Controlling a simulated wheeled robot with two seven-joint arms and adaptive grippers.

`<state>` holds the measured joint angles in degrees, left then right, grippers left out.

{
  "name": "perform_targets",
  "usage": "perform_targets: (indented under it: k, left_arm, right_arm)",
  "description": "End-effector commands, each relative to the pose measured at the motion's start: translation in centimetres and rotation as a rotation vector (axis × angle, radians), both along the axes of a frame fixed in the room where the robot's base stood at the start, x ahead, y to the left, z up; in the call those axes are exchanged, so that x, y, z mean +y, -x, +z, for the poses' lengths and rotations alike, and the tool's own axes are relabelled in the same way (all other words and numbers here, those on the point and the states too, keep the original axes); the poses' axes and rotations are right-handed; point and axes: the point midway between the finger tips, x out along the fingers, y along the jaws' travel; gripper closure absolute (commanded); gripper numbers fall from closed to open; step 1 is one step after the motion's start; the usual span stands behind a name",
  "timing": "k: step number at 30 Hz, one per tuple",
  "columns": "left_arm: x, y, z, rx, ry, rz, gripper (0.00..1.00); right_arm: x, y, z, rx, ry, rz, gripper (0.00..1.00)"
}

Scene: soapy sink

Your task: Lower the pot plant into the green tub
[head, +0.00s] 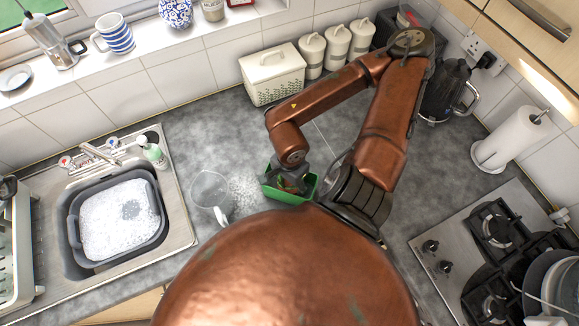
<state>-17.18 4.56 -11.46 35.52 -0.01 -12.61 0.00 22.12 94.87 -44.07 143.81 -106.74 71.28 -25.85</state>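The green tub (297,196) stands on the grey worktop, just beyond my copper body. My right arm bends up and back down over it. The dark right gripper (287,179) is at the tub's opening, apparently reaching inside the rim. Its fingertips are hidden, so I cannot tell whether it is open or shut. Something brownish shows under the gripper within the tub, too small and covered to identify. I cannot make out the pot plant clearly. My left gripper is not in view.
A clear jug (208,189) stands close left of the tub, with whitish specks between them. The sink holds a grey basin (75,222) of suds. A cream bread bin (274,78) and canisters stand behind. A kettle (445,92), paper roll (514,136) and hob (447,240) are right.

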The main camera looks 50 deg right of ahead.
Motion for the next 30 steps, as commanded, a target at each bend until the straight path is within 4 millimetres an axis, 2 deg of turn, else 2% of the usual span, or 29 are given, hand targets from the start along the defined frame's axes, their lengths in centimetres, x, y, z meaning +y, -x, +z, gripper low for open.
perform_targets:
  k: [14, 15, 24, 30]
  left_arm:
    - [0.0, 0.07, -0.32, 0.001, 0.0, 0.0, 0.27]
    - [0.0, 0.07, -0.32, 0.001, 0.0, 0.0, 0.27]
    - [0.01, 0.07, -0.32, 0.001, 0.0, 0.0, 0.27]
    - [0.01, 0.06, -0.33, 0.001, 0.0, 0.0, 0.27]
  right_arm:
    - [0.01, 0.0, -0.39, 0.0, 0.0, 0.0, 0.84]
    - [0.01, 0.0, -0.39, 0.0, 0.0, 0.0, 0.49]
    - [0.0, 0.0, -0.4, 0.0, 0.0, 0.0, 0.28]
    - [0.0, 0.0, -0.4, 0.0, 0.0, 0.0, 0.28]
